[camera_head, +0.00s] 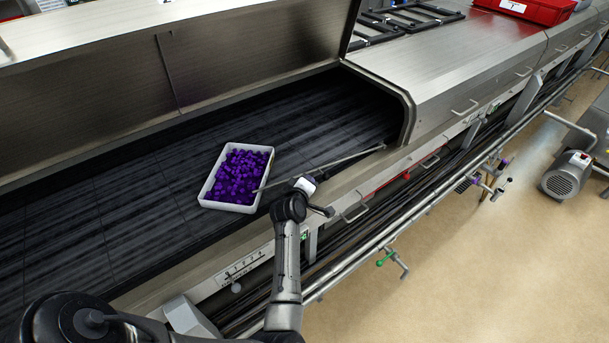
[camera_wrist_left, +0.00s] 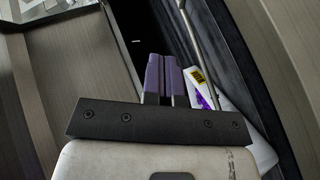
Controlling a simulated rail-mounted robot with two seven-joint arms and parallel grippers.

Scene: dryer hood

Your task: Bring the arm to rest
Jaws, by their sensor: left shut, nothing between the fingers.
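My left arm comes in from the lower left of the head view and rises to the front edge of the dryer. My left gripper (camera_head: 308,187) is over that edge, to the right of a white tray and apart from it. In the left wrist view its two purple fingers (camera_wrist_left: 164,78) are together with nothing between them. The white tray (camera_head: 229,206) holds many purple pieces (camera_head: 240,172) and rests on the dark belt. Part of the tray (camera_wrist_left: 258,147) shows behind the gripper in the wrist view. My right gripper is out of view.
The dryer hood (camera_head: 110,90) is open above the dark belt (camera_head: 130,215). A thin metal rod (camera_head: 345,160) slants close by the gripper. Handles and rails (camera_head: 430,215) line the dryer front. The tan floor (camera_head: 500,270) at right is mostly clear, with a motor (camera_head: 566,176) beyond.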

